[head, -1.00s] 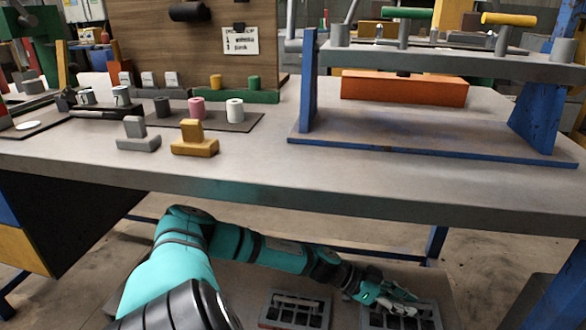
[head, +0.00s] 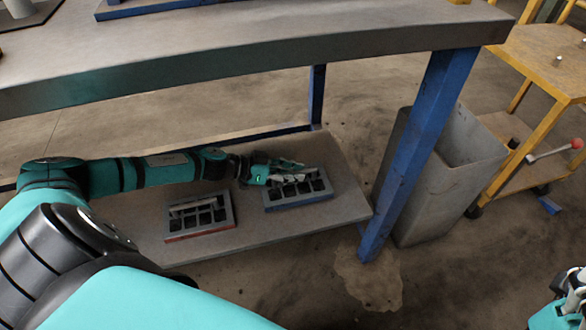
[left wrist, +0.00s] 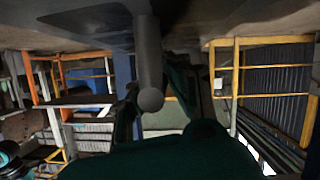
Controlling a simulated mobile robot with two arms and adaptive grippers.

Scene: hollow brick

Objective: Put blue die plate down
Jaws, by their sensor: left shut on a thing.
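The blue die plate (head: 298,196), a dark grey slotted block with a bluish edge, is on or just above the right part of the low shelf (head: 345,195) under the workbench. I cannot tell whether it touches the shelf. My left gripper (head: 288,176) is shut on its upper part, and the fingers hide some of it. A grey round-ended bar (left wrist: 150,70) stands out large in the left wrist view; I cannot tell what it belongs to. My right gripper (head: 576,300) shows only partly at the lower right edge, away from the plate; its jaw state is unclear.
A similar plate with a red edge (head: 199,217) lies on the shelf to the left. The workbench top (head: 230,42) overhangs the shelf. A blue leg (head: 418,150) and a grey bin (head: 450,175) stand to the right. A yellow cart (head: 540,60) is farther right.

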